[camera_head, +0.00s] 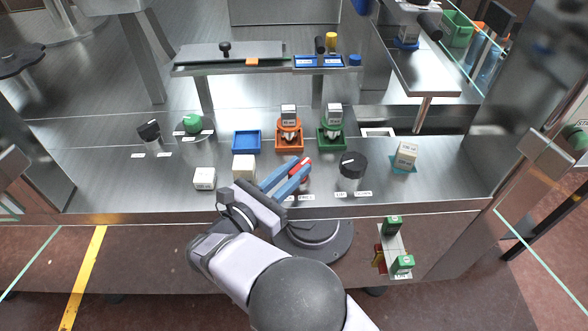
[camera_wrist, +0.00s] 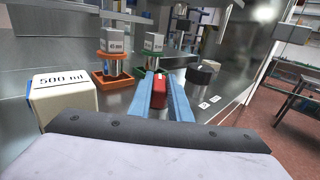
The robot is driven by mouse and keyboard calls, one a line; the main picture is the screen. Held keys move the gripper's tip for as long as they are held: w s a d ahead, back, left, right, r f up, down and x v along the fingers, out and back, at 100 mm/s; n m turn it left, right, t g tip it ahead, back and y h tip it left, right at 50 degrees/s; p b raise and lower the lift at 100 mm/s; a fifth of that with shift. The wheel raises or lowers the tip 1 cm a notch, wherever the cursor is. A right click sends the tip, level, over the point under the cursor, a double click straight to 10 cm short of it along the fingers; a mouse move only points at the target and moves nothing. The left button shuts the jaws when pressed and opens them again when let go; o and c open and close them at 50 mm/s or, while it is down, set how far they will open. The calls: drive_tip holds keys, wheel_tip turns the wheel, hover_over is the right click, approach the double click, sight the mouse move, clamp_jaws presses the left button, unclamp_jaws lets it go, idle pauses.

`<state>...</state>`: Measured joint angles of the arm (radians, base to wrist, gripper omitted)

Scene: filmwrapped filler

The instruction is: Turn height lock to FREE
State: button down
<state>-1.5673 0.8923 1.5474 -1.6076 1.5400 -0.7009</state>
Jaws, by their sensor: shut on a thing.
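A red height lock handle (camera_head: 301,167) stands on the metal bench, right of its middle. My gripper (camera_head: 297,170) reaches over the bench front with its two blue fingers on either side of the red handle. In the wrist view the red handle (camera_wrist: 160,88) sits between the blue fingers (camera_wrist: 161,84), which are shut on it. A small white label (camera_head: 305,197) lies on the bench in front of the handle; its text is too small to read surely. The handle's base is hidden by the fingers.
A black knob (camera_head: 353,163) with labels stands close on the right. A 500 ml block (camera_head: 244,167) is on the left. Orange (camera_head: 289,143) and green (camera_head: 330,143) stands with weights are behind. A blue tray (camera_head: 246,141) and a tilted cream block (camera_head: 405,155) are nearby.

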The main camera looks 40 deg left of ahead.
drive_tip(key=n+y, duration=0.2)
drive_tip(key=y, duration=0.1)
drive_tip(key=shift+d+g, duration=0.3)
drive_tip(key=n+y+b, duration=0.1)
drive_tip(key=n+g+y+b, duration=0.1)
drive_tip(key=y, duration=0.1)
drive_tip(key=n+g+y+b, duration=0.1)
drive_tip(key=y, duration=0.1)
drive_tip(key=shift+w+d+f+n, duration=0.2)
drive_tip(key=shift+d+f+n, duration=0.05)
drive_tip(key=shift+d+n, duration=0.05)
drive_tip(key=n+g+y+b, duration=0.1)
drive_tip(key=y, duration=0.1)
drive_tip(key=n+g+y+b, duration=0.1)
drive_tip(key=b, duration=0.1)
drive_tip(key=shift+w+d+n+g+y, duration=0.2)
drive_tip(key=shift+n+g+y, duration=0.1)
drive_tip(key=shift+n+y, duration=0.1)
drive_tip(key=shift+r+n+g+y+b, duration=0.15)
drive_tip(key=shift+n+g+y+b, duration=0.5)
drive_tip(key=shift+b, duration=0.3)
drive_tip(key=shift+r+g, duration=0.15)
drive_tip(key=shift+g, duration=0.2)
drive_tip(key=c, duration=1.6)
unclamp_jaws()
drive_tip(key=shift+c, duration=0.2)
drive_tip(key=shift+s, duration=0.1)
